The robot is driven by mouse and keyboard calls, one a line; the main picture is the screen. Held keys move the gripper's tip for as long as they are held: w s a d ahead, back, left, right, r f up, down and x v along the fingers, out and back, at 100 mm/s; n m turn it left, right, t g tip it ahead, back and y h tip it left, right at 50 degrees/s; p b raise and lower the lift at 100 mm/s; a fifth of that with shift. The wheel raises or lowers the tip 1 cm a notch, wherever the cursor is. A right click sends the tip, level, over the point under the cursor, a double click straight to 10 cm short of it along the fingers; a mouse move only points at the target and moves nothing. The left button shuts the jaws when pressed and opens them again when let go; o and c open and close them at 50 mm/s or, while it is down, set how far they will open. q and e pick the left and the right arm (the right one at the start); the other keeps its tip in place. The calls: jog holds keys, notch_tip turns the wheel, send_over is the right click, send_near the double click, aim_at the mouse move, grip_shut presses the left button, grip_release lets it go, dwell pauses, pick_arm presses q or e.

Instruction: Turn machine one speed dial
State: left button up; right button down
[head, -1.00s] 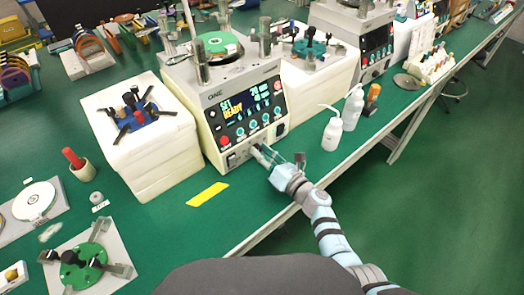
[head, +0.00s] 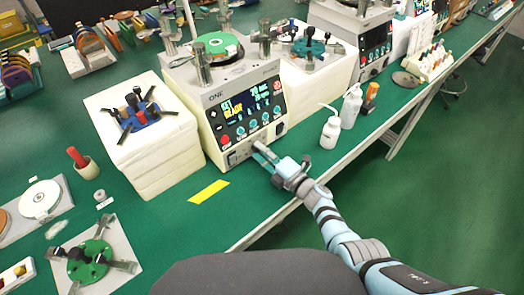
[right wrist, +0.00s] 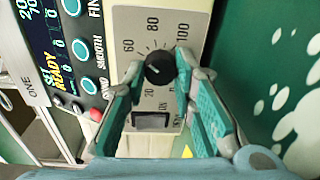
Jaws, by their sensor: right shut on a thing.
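Machine one (head: 222,88), a pale grey unit marked ONE, stands on the green bench with a lit display panel (head: 247,112). Its black speed dial (right wrist: 158,68) shows in the right wrist view, inside a printed scale with 20, 60, 80 and 100. My right gripper (right wrist: 160,74) has its teal fingers on either side of the dial and is shut on it. In the head view my right gripper (head: 262,153) reaches the lower front of the machine and hides the dial. My left gripper is not in view.
A rocker switch (right wrist: 151,121) sits just beside the dial. White squeeze bottles (head: 330,131) stand right of the machine, near the bench edge. A white block stack (head: 160,158) stands to its left. A yellow strip (head: 208,191) lies on clear bench in front.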

jog(key=shift+m, duration=1)
jog(key=c, duration=1.3)
grip_release()
jog(key=v, duration=1.2)
jog(key=shift+d, duration=0.1)
